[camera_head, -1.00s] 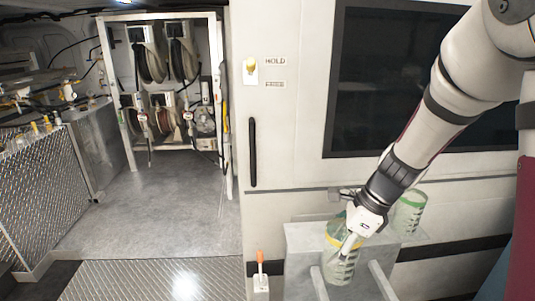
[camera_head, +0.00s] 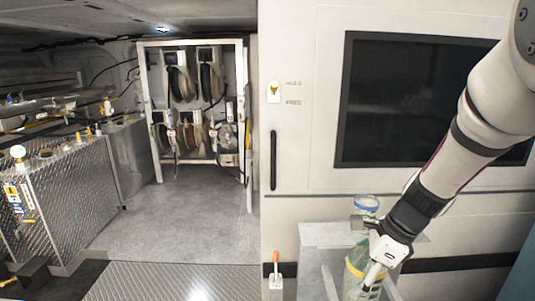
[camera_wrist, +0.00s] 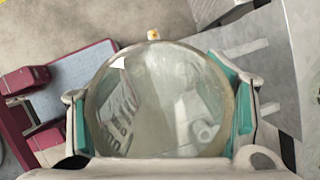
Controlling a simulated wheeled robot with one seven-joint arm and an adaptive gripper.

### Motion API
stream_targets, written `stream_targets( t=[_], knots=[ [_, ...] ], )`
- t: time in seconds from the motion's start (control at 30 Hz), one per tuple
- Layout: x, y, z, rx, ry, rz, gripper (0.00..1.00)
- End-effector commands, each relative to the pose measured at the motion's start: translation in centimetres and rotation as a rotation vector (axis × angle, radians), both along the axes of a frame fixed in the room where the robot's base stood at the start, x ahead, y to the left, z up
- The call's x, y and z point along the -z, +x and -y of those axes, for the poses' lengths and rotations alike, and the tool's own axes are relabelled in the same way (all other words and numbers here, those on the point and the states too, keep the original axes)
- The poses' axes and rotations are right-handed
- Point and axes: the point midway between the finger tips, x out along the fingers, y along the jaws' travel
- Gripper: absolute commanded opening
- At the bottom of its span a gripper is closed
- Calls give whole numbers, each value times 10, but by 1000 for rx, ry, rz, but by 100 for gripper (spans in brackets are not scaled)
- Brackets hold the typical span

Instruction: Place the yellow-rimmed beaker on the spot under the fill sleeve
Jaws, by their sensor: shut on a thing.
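The yellow-rimmed beaker (camera_head: 357,270) is clear and greenish, with a yellow band near its top. My gripper (camera_head: 369,266) is shut on it and holds it in front of the grey bench, near the bottom of the head view. In the wrist view the beaker (camera_wrist: 160,100) shows from above as a wide, round, clear mouth between the teal pads of my gripper (camera_wrist: 162,112). I cannot make out the fill sleeve or the spot under it in these frames.
A blue-rimmed beaker (camera_head: 366,204) stands on the grey bench (camera_head: 322,235) behind my gripper. An orange-handled lever (camera_head: 276,262) is left of the bench. Hose reels (camera_head: 183,83) hang in a rack at the back. The floor (camera_head: 180,215) before it is clear.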

Motion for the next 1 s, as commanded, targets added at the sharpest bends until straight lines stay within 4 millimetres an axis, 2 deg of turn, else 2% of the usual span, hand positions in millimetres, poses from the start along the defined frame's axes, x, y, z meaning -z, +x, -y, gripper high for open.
stream_targets(
  t=[0.33,0.57,0.9,1.0],
  knots=[
    [14,17,-2,-271,-1,-3,41],
    [30,34,-5,-587,-1,-5,41],
    [78,70,-7,-1442,-3,-8,41],
    [89,78,-7,-1640,-5,-6,41]
  ],
)
